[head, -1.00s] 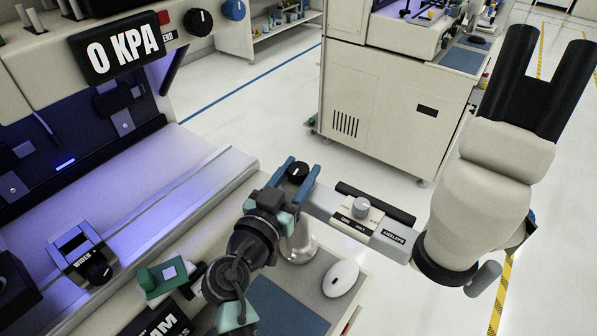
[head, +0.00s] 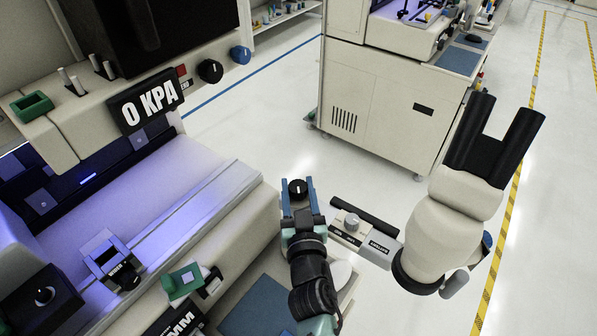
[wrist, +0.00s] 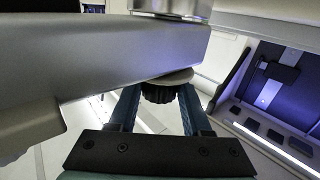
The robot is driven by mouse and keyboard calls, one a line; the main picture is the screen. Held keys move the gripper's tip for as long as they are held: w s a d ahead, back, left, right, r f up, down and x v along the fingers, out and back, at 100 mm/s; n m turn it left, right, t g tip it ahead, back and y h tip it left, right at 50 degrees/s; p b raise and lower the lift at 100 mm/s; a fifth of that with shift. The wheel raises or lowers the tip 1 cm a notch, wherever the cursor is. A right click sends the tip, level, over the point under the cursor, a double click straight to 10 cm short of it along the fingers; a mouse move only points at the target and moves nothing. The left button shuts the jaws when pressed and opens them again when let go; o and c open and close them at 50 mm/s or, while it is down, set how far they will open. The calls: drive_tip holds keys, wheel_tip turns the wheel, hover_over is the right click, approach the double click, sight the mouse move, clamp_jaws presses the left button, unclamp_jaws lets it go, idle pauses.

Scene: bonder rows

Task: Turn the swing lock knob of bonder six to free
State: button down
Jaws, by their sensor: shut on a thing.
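A black round knob (head: 298,188) with a white pointer line sits at the end of a grey swing arm. The pointer runs roughly up and down in the head view. My gripper (head: 298,192) has one blue finger on each side of this knob and is shut on it. In the wrist view the dark ribbed knob (wrist: 158,92) shows between the fingertips, beneath the grey arm (wrist: 100,60). A second, grey knob (head: 351,222) stands on a labelled plate farther right on the arm; its small lettering is too small to read. No label beside the held knob is readable.
A jointed pale arm with a black fork (head: 490,140) stands at right. A bonder with a "0 KPA" display (head: 147,105) and a black dial (head: 210,71) is at left. Another machine cabinet (head: 375,110) is behind. Free floor lies between them.

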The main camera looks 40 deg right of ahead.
drive_tip(key=shift+d+r+n+t+y+p, duration=0.2)
drive_tip(key=shift+r+n+t+y+p, duration=0.3)
drive_tip(key=shift+p, duration=1.6)
drive_tip(key=shift+d+r+n+y+p, duration=0.25)
drive_tip(key=shift+y+p, duration=0.45)
drive_tip(key=shift+p, duration=1.4)
drive_tip(key=shift+a+f+n+t+y+p, duration=0.25)
drive_tip(key=shift+f+n+y+p, duration=0.2)
drive_tip(key=shift+y+p, duration=0.3)
drive_tip(key=shift+a+f+n+t+y, duration=0.1)
drive_tip(key=shift+f+n+t+y, duration=0.15)
drive_tip(key=shift+n+y, duration=0.5)
drive_tip(key=shift+c, duration=1.7)
unclamp_jaws()
drive_tip(key=shift+a, duration=0.1)
drive_tip(key=shift+s, duration=0.1)
drive_tip(key=s+a+b, duration=0.1)
drive_tip(key=s+a, duration=0.1)
drive_tip(key=s, duration=1)
drive_tip(key=shift+s+a, duration=0.15)
drive_tip(key=shift+s, duration=0.2)
